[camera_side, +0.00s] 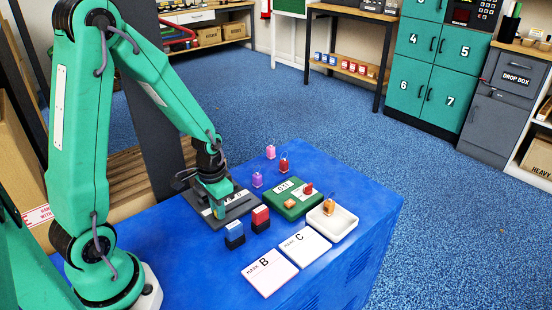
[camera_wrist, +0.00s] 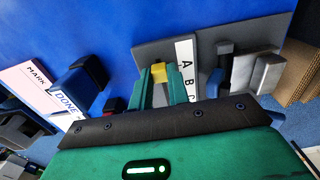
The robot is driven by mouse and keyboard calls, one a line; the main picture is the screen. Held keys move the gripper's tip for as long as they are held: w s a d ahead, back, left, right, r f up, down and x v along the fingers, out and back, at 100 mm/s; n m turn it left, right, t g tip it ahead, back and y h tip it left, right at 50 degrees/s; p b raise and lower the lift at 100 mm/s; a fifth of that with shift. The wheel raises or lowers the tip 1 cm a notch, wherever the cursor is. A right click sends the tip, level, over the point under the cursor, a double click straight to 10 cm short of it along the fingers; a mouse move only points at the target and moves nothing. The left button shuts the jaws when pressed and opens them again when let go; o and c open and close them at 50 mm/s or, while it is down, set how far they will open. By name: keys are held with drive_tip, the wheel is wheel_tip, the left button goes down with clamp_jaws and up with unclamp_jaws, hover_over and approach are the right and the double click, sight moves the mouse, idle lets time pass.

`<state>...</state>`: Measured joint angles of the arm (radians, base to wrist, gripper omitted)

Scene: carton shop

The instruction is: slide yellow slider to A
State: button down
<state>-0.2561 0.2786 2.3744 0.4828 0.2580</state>
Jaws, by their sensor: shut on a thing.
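The yellow slider (camera_wrist: 159,72) shows in the wrist view between the two green fingers of my gripper (camera_wrist: 160,84), which is shut on it. It sits on a grey board (camera_wrist: 150,52), beside a white strip (camera_wrist: 186,70) lettered A, B and C. The slider is near the A and B end of the strip; its exact mark is hard to tell. In the side view my gripper (camera_side: 216,207) points down at the dark board (camera_side: 240,206) and hides the slider.
Two stamps, one blue (camera_side: 235,236) and one red (camera_side: 261,219), stand close to the board. Cards B (camera_side: 270,276) and C (camera_side: 305,248), a green box (camera_side: 288,210) and a white tray (camera_side: 345,228) lie on the blue table. Small coloured tags stand at the back.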

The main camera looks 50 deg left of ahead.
drive_tip(key=shift+s, duration=0.2)
drive_tip(key=c, duration=1.3)
unclamp_jaws()
drive_tip(key=shift+w+r, duration=0.1)
drive_tip(key=shift+r, duration=0.05)
drive_tip(key=shift+r, duration=3.8)
drive_tip(key=shift+r, duration=0.1)
drive_tip(key=shift+s+d+r+t, duration=0.95)
drive_tip(key=shift+s+d+r, duration=0.3)
drive_tip(key=shift+r, duration=1.2)
drive_tip(key=shift+s+d+r+t, duration=0.9)
drive_tip(key=shift+s+d+r, duration=0.35)
drive_tip(key=shift+r, duration=1.2)
drive_tip(key=shift+s+d+r+t, duration=1.05)
drive_tip(key=shift+d+r, duration=0.35)
drive_tip(key=shift+r, duration=1.05)
